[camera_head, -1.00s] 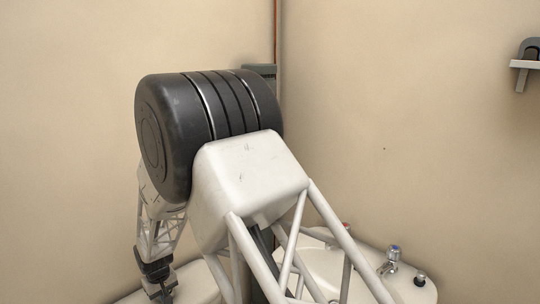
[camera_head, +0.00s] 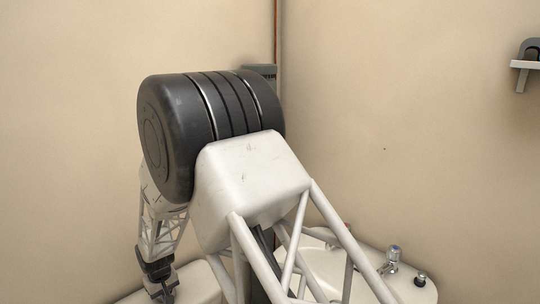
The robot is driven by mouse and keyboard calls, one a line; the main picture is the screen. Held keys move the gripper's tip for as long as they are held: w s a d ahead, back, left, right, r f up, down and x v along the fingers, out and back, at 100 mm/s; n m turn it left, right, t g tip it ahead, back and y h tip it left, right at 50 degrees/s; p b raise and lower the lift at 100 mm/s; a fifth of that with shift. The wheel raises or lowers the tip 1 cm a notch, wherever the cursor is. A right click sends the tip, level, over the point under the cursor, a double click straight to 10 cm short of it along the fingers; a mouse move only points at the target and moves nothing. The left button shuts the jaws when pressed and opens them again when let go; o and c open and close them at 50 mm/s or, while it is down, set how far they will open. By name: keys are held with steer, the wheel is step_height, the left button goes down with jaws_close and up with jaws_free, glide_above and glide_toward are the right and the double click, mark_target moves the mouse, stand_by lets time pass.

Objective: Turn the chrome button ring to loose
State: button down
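I cannot make out the chrome button ring in this view; it may be hidden by my arm or lie below the picture. My gripper (camera_head: 163,294) points down at the bottom left, by the white rounded surface (camera_head: 200,286) there. Its fingertips are at or past the bottom edge, so I cannot tell how open it is or whether it touches anything.
A white basin (camera_head: 325,268) stands at the lower right, partly behind my arm. It bears a blue-capped chrome tap (camera_head: 393,258) and a small dark-topped chrome piece (camera_head: 420,279). A wall shelf (camera_head: 524,64) is at upper right. A copper pipe (camera_head: 277,35) runs up the corner.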

mark_target(180, 302)
steer(key=shift+w+d+f, duration=0.1)
steer(key=shift+d+f, duration=0.9)
steer(key=shift+d, duration=0.1)
steer(key=shift+w+d, duration=0.55)
steer(key=shift+w, duration=0.3)
steer(key=shift+s+d, duration=0.15)
steer(key=shift+d, duration=0.2)
steer(key=shift+r, duration=0.15)
stand_by(0.5)
steer(key=shift+w+a+r, duration=0.1)
steer(key=shift+a+r, duration=0.1)
steer(key=shift+r, duration=1.5)
steer(key=shift+w+a+r, duration=0.1)
steer(key=shift+a+r, duration=0.05)
steer(key=shift+r, duration=1.5)
steer(key=s+a, duration=0.1)
steer(key=s+a+r, duration=0.1)
steer(key=shift+s+a, duration=0.2)
steer(key=shift+a, duration=0.1)
